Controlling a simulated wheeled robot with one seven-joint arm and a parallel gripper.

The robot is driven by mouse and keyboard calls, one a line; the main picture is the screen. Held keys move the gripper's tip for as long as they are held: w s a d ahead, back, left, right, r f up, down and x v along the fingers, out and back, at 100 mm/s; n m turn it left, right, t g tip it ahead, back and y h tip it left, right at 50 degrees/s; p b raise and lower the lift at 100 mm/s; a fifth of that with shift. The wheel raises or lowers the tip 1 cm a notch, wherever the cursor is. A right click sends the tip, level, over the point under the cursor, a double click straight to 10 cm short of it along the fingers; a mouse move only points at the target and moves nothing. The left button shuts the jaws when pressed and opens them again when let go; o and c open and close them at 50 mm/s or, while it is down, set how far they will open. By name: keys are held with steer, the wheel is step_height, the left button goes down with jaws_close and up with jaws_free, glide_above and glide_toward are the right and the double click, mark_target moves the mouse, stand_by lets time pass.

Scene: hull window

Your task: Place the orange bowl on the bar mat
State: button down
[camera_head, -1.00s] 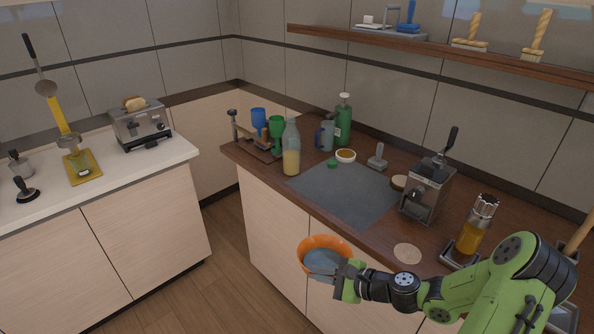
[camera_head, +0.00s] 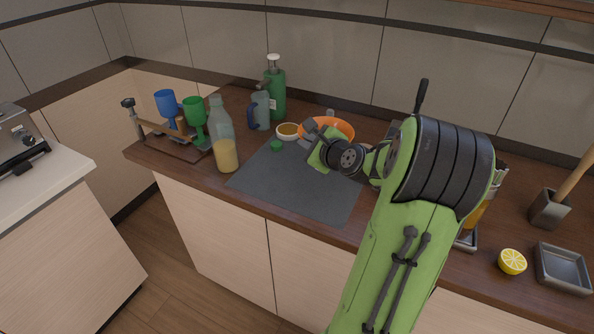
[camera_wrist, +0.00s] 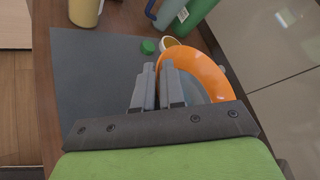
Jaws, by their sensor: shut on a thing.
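The orange bowl (camera_head: 333,126) is at the back edge of the dark grey bar mat in the head view, partly hidden behind my gripper (camera_head: 312,134). In the wrist view the bowl (camera_wrist: 202,68) is upright, and my gripper (camera_wrist: 160,85) is shut on its near rim. The bar mat (camera_head: 300,185) lies flat on the wooden counter. In the wrist view the mat (camera_wrist: 90,80) is mostly bare and lies left of the bowl. Whether the bowl touches the surface below is hard to tell.
A small white bowl (camera_head: 288,131) and a green cap (camera_head: 276,146) are close left of the orange bowl. A bottle (camera_head: 223,140), a jug (camera_head: 260,110) and a green pump bottle (camera_head: 274,88) stand further left. A lemon half (camera_head: 512,261) lies at right.

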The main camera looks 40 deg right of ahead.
step_height(320, 180, down, 9)
steer(key=b, duration=0.3)
steer(key=shift+a, duration=0.1)
steer(key=c, duration=1.2)
jaws_free()
steer(key=shift+f, duration=0.1)
